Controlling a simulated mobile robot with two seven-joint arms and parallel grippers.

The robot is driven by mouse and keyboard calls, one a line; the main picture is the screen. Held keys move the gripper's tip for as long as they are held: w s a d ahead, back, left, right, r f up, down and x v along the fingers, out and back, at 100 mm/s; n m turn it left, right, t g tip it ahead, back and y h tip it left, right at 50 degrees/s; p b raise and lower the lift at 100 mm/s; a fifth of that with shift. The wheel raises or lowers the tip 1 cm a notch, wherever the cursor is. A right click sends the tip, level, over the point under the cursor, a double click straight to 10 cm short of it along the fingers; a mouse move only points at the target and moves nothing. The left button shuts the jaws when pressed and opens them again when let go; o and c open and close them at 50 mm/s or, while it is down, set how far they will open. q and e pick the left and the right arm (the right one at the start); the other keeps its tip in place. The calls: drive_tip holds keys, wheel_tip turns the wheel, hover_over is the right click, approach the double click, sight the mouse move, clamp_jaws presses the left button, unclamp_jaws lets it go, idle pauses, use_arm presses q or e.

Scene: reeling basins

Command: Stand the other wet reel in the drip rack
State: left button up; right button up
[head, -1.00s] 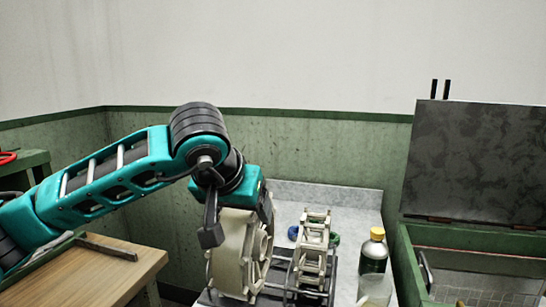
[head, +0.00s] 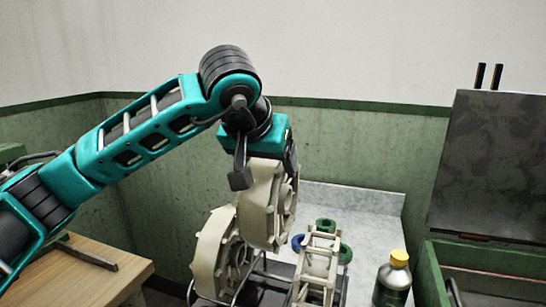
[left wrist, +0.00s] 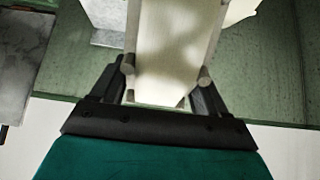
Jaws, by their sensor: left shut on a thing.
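My left gripper (head: 265,163) is shut on the upper rim of a cream reel (head: 266,207) and holds it upright. In the left wrist view the gripper (left wrist: 163,88) has its fingers on both sides of the pale reel (left wrist: 172,45). A second cream reel (head: 220,258) stands lower and to the left, partly hidden by the held one. The drip rack (head: 262,292), dark with metal wires, shows below the reels. The held reel's lower edge overlaps the second reel in the picture; I cannot tell whether they touch. My right gripper is out of view.
A slatted cream frame (head: 316,270) stands right of the held reel, with green and blue rings (head: 325,227) behind it. A yellow-capped bottle (head: 393,282) stands further right, beside a green basin (head: 432,272) with its dark lid (head: 495,165) raised. A wooden table (head: 95,275) is at left.

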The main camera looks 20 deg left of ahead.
sight(250, 215)
use_arm(q)
wheel_tip(250, 215, down, 7)
drive_tip(key=b, duration=0.5)
drive_tip(key=shift+s, duration=0.15)
wheel_tip(250, 215, down, 5)
drive_tip(key=b, duration=0.4)
drive_tip(key=shift+f, duration=0.1)
drive_tip(key=shift+f+b, duration=0.55)
drive_tip(key=shift+f, duration=0.2)
drive_tip(key=shift+f+b, duration=0.45)
drive_tip(key=shift+f, duration=0.1)
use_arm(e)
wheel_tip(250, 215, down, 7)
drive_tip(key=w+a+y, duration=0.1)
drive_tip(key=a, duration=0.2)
use_arm(q)
drive_tip(key=o, duration=1.2)
drive_tip(key=shift+c, duration=0.2)
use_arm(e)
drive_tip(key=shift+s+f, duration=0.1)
use_arm(q)
drive_tip(key=p+v, duration=0.1)
drive_tip(key=v, duration=1.1)
drive_tip(key=shift+s+r, duration=0.1)
drive_tip(key=shift+s, duration=0.05)
drive_tip(key=shift+s+r, duration=0.2)
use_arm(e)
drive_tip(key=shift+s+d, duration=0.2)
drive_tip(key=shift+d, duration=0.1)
